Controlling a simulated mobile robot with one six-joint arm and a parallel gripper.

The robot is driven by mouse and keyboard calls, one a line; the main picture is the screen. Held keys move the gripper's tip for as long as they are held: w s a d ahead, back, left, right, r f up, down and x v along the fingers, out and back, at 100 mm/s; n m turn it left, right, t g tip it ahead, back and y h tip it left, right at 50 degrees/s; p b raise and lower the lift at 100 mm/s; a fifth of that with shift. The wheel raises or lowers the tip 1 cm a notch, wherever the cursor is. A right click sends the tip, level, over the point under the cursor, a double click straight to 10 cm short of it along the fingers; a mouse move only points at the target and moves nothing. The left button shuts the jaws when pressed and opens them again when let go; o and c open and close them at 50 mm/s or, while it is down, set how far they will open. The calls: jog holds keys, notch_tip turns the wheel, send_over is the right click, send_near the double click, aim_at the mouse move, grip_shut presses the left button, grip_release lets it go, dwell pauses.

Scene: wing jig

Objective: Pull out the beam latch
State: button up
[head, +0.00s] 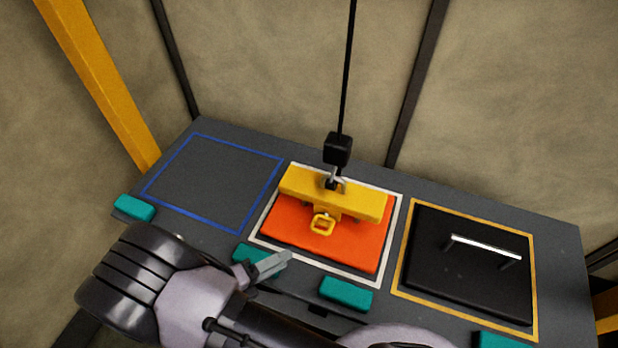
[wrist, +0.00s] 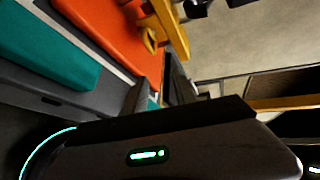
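The yellow beam (head: 335,194) lies across the top of an orange panel (head: 310,248), under a hook on a black cable. The beam latch (head: 322,224) shows as a yellow ring handle on the beam's front side. In the wrist view the latch (wrist: 150,41) is seen from the side, next to the beam (wrist: 172,28). My gripper (head: 283,260) is in front of and to the left of the latch, apart from it, near the panel's front edge. Its grey fingertips point right, and I cannot tell whether they are parted. Nothing shows held in them.
A black hook block (head: 338,150) hangs above the beam. A black panel with a silver bar handle (head: 486,247) lies at right in a yellow outline. The blue-outlined area (head: 215,180) at left is empty. Teal pads (head: 346,293) line the table's front edge.

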aim_at(320, 232)
jog(key=w+d+f+n+b, duration=0.1)
jog(key=w+d+f, duration=0.1)
jog(key=w+d, duration=0.1)
jog(key=w+d+f+n+t+b, duration=0.1)
jog(key=w+d+f, duration=0.1)
jog(key=w, duration=0.3)
jog(key=w+d+f+n+t+b, duration=0.1)
jog(key=w+d+f+n+b, duration=0.1)
jog(key=w+d, duration=0.2)
jog(key=shift+d+f+y, duration=0.3)
jog(key=shift+d+f, duration=0.1)
jog(key=shift+d, duration=0.05)
jog(key=shift+c, duration=0.4)
grip_shut()
jog(key=shift+s, duration=0.1)
jog(key=shift+s+f, duration=0.1)
jog(key=shift+f, duration=0.05)
